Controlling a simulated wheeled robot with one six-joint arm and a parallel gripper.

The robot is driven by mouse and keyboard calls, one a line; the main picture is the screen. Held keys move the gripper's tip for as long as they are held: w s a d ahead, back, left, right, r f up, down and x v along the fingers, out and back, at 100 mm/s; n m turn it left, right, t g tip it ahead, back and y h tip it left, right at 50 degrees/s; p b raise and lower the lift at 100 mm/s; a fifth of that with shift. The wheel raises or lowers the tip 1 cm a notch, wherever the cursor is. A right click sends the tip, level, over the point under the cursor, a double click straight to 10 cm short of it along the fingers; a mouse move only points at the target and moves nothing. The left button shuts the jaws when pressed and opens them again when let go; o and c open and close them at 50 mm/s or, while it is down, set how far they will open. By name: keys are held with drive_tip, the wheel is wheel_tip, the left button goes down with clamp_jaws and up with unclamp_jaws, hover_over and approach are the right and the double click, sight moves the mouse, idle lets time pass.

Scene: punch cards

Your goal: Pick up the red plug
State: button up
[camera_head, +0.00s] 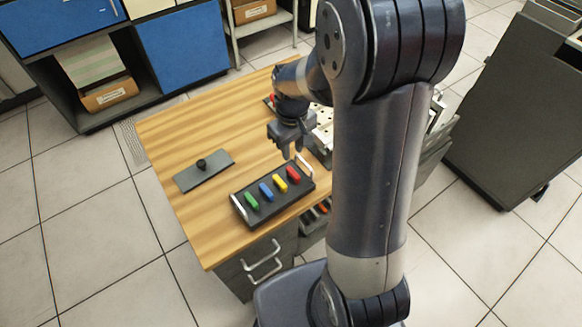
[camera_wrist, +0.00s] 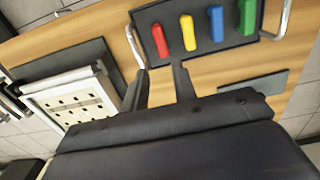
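The red plug (camera_head: 293,174) lies on a dark tray (camera_head: 250,218) on the wooden table, at the right end of a row with a yellow, a blue and a green plug. The red plug also shows in the wrist view (camera_wrist: 160,40), at the left end of the row. My gripper (camera_head: 291,156) is above the table, just behind the red plug in the head view. In the wrist view its two fingers (camera_wrist: 160,82) are apart with nothing between them. The red plug is beyond the fingertips, apart from them.
The yellow plug (camera_head: 280,183) is closest to the red one; the blue (camera_head: 266,191) and green (camera_head: 251,201) plugs follow. The tray has a metal handle at each end. A dark plate with a knob (camera_head: 204,171) lies left. A pale punched panel (camera_wrist: 75,102) stands near my gripper.

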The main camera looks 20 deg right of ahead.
sight(293, 172)
wheel_tip(293, 172, down, 3)
drive_tip(key=shift+f, duration=0.15)
drive_tip(key=f, duration=0.2)
drive_tip(key=s+f+p, duration=0.1)
drive_tip(key=f, duration=0.1)
drive_tip(key=shift+f, duration=0.65)
drive_tip(key=shift+c, duration=0.3)
clamp_jaws()
drive_tip(key=shift+r, duration=0.1)
